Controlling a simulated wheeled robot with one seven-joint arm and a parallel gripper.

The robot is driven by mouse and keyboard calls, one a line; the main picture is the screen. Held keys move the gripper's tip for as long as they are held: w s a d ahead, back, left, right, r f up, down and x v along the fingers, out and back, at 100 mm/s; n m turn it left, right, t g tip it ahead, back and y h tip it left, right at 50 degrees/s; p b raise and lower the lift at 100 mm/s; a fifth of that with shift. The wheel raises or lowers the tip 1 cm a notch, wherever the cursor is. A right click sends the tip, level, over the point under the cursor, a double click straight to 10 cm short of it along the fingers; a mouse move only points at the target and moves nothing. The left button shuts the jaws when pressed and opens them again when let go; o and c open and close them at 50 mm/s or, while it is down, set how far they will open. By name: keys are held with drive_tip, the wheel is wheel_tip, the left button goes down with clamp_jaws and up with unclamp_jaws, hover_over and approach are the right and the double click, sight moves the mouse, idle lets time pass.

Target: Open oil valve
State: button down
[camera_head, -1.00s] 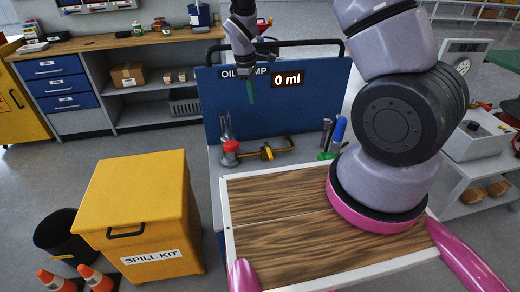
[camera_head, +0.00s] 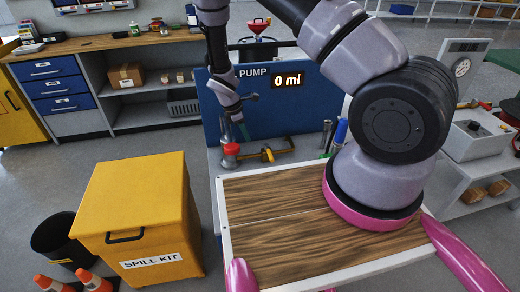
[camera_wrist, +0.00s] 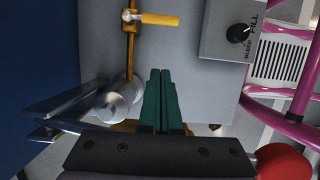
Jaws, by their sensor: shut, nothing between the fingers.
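The oil valve has a yellow lever (camera_head: 267,155) on a brass pipe (camera_head: 250,155), low in front of the blue pump panel (camera_head: 285,115). In the wrist view the yellow lever (camera_wrist: 160,20) points right from the pipe (camera_wrist: 130,50), near the top edge. My gripper (camera_head: 245,133) hangs pointing down, just above and left of the lever in the head view. Its green fingers (camera_wrist: 163,78) are shut and empty, apart from the lever in the wrist view. A red part (camera_head: 231,149) is beside the fingers. The panel's display reads 0 ml.
A grey box with a dial (camera_wrist: 228,30) marked FILL is right of the pipe in the wrist view, with pink tubing (camera_wrist: 300,90) beyond. A silver fitting (camera_wrist: 115,100) is left of the fingers. A yellow spill kit bin (camera_head: 135,215) stands at left.

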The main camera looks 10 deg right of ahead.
sight(269, 154)
drive_tip(key=d+f, duration=0.7)
drive_tip(key=f, duration=0.3)
drive_tip(key=shift+f, duration=0.1)
idle(0.3)
drive_tip(key=shift+s+d+n, duration=0.1)
drive_tip(key=shift+d+n, duration=0.1)
drive_tip(key=shift+n, duration=0.2)
